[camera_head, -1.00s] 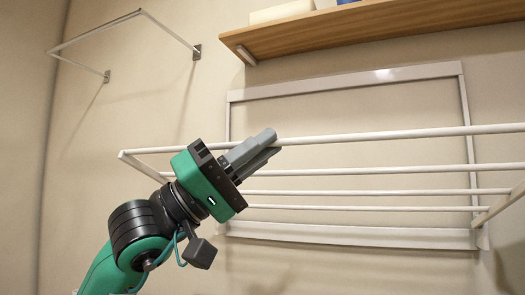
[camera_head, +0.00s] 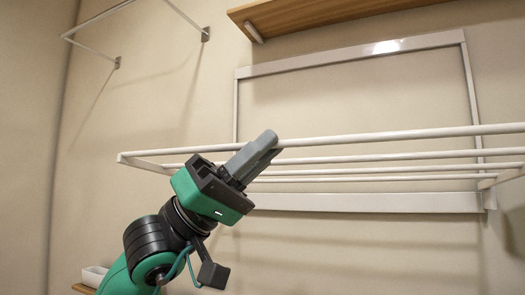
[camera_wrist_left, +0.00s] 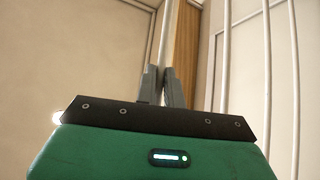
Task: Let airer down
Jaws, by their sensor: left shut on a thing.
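The airer is a white rack of long parallel bars (camera_head: 400,134) folded out from a white wall frame (camera_head: 360,202). In the head view its bars look close together, seen nearly edge-on. My left gripper (camera_head: 264,148) reaches up from below left and is shut on the airer's front bar, left of the bar's middle. The fingers hide a short piece of the bar. In the left wrist view the grey fingers (camera_wrist_left: 163,88) point up, with other white bars (camera_wrist_left: 268,90) to their right. My right gripper is not in view.
A wooden shelf (camera_head: 320,22) is on the wall above the airer. A smaller white wall rack (camera_head: 100,16) sticks out at the upper left. A white container (camera_head: 93,275) stands on a wooden surface at the lower left. The wall below the airer is clear.

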